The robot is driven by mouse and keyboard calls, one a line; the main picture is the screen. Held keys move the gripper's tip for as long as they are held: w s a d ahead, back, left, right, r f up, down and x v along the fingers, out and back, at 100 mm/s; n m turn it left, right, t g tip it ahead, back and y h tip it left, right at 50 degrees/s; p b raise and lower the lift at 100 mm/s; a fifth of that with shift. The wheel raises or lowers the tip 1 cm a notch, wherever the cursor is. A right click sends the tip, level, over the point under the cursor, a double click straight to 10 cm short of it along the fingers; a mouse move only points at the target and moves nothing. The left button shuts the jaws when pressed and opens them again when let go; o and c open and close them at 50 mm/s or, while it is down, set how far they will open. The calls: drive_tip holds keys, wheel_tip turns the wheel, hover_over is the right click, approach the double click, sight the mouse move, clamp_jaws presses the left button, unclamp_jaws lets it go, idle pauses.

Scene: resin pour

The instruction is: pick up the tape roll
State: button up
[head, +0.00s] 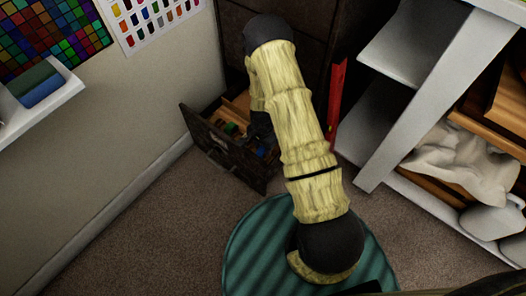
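My arm, in a pale yellow sleeve, crosses the middle of the head view and bends down over an open dark drawer (222,152). The dark end of my gripper (262,128) shows beside the sleeve, over the right part of the drawer. Its fingers are too dark and covered to tell open from shut. Small items lie in the drawer, among them a green one (231,128) and a blue one (261,151). I cannot make out which, if any, is the tape roll. My arm hides part of the drawer.
A red upright object (337,100) stands right of my arm. A white shelf unit (416,98) with a crumpled cloth (465,163) fills the right. A wall (120,105) bounds the left, with a small ledge (38,97). A green striped round mat (252,252) lies on brown carpet (150,232).

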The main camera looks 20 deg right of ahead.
drive_tip(key=c, duration=0.6)
wheel_tip(320, 180, up, 10)
drive_tip(key=p, duration=0.5)
wheel_tip(320, 180, up, 10)
drive_tip(key=n+p, duration=0.3)
drive_tip(key=n, duration=0.3)
hover_over(262, 148)
drive_tip(key=w, duration=0.2)
drive_tip(key=r+n+p, duration=0.1)
drive_tip(key=r+n, duration=0.1)
drive_tip(key=r, duration=0.1)
drive_tip(key=r+n, duration=0.2)
drive_tip(key=r, duration=0.1)
drive_tip(key=shift+w+d+r+n+p, duration=0.2)
drive_tip(key=shift+r+n+p, duration=0.1)
drive_tip(key=shift+n+p, duration=0.1)
